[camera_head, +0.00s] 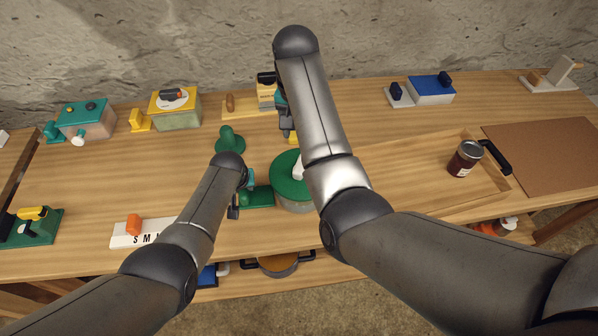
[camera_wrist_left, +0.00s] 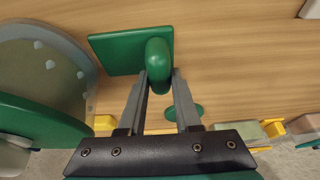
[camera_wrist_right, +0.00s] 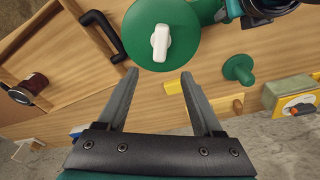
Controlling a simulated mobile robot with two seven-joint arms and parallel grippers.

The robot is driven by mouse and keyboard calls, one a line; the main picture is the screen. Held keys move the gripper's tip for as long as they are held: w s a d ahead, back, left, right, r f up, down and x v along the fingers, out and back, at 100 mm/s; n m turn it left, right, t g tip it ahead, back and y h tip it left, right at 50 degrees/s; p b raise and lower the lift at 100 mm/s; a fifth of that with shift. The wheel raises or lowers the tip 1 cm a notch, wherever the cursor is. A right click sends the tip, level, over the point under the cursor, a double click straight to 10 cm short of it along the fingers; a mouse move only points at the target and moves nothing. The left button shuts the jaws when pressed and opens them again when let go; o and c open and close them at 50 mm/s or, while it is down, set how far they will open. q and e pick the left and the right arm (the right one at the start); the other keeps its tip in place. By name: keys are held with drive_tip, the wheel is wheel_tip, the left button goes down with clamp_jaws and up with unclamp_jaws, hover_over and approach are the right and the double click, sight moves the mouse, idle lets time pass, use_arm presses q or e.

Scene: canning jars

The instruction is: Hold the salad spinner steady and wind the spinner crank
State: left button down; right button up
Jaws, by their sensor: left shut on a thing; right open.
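The salad spinner has a round green lid (camera_head: 287,190) over a clear bowl (camera_wrist_left: 45,62). A white crank (camera_wrist_right: 160,42) lies across the lid's middle; my right arm partly covers the spinner in the head view. A green upright handle (camera_wrist_left: 158,55) stands on a green plate (camera_wrist_left: 110,52) beside the bowl. My left gripper (camera_wrist_left: 160,82) is shut on this handle. My right gripper (camera_wrist_right: 158,75) is open and empty, behind the spinner, with its fingertips pointing toward the lid, apart from the crank.
A green knobbed stand (camera_head: 229,138) is behind the left gripper. A wooden tray (camera_head: 420,165) with a dark jar (camera_head: 465,158) lies to the right. Boxes with dials (camera_head: 175,108) line the back edge.

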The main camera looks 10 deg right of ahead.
wheel_tip(320, 180, down, 10)
drive_tip(key=n, duration=3.5)
drive_tip(key=shift+f+n, duration=0.2)
drive_tip(key=shift+n, duration=0.2)
